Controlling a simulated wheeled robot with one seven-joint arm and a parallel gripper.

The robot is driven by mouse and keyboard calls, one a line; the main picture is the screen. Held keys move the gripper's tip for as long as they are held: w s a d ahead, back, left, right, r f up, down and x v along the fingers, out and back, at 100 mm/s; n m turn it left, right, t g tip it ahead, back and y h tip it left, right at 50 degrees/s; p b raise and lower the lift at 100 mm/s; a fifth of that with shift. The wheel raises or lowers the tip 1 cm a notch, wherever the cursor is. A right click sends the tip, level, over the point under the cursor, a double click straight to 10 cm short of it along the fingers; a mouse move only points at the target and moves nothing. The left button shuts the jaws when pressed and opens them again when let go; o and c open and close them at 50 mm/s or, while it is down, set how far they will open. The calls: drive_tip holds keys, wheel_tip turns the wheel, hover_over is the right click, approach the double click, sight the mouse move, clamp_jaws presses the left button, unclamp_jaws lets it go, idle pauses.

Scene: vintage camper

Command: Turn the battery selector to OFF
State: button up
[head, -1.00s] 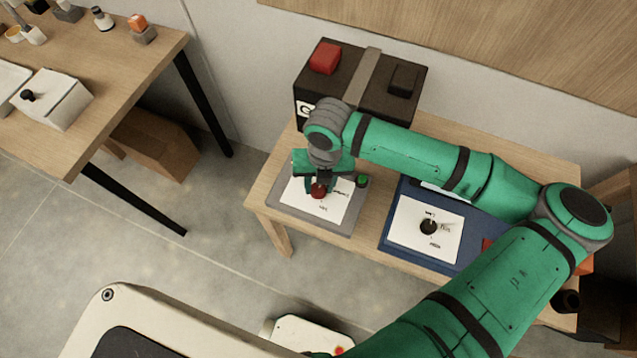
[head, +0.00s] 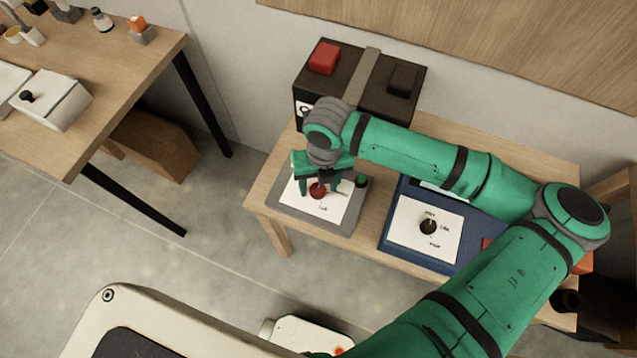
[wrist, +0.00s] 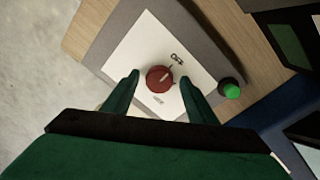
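A red round knob (wrist: 159,79) sits on a white label plate (wrist: 140,58) on a grey panel; it also shows in the head view (head: 317,191). A pale line on the knob points up and right in the wrist view, roughly toward a small dark label (wrist: 177,57) that is hard to read. A second label (wrist: 158,100) lies below the knob. My gripper (wrist: 159,77) is open, one finger on each side of the knob, with a visible gap on both sides. In the head view my gripper (head: 319,188) is over the grey panel.
A green button (wrist: 231,91) sits right of the knob. A blue panel (head: 393,240) with a black knob (head: 428,227) and several labels lies to the right. A black box with a red cap (head: 323,58) stands behind.

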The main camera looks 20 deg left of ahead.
sight(322, 188)
drive_tip(key=shift+r, duration=0.1)
wheel_tip(322, 188, up, 11)
drive_tip(key=shift+w+d+f, duration=0.2)
drive_tip(key=shift+w+d, duration=0.05)
idle(0.4)
drive_tip(key=shift+s+d, duration=0.1)
idle(0.3)
